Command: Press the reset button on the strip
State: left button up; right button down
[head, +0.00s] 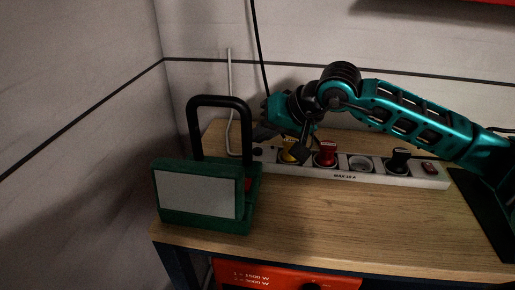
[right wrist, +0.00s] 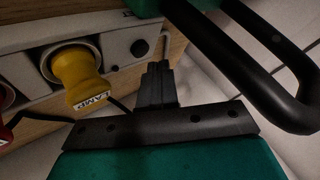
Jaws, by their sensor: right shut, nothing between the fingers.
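The white power strip (head: 342,178) lies on the wooden bench top along the wall. A small dark round button (right wrist: 138,47) sits at the strip's left end, beyond the yellow plug (right wrist: 78,75) marked LAMP; in the head view the button (head: 258,152) is small and dim. My right gripper (head: 264,132) reaches down over that end. In the right wrist view its fingers (right wrist: 157,72) are shut and empty, with the tips close to the button. I cannot tell whether they touch it. My left gripper is not in view.
A green work lamp (head: 170,216) with a black handle (head: 219,101) stands close to the strip's left end. A red plug (head: 326,154), a black plug (head: 398,160) and a red switch (head: 429,167) are on the strip. The bench front is clear.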

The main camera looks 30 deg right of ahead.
aim_at(262, 151)
jog(key=shift+r+p, duration=1.25)
jog(key=shift+r, duration=1.15)
jog(key=shift+s+f, duration=0.1)
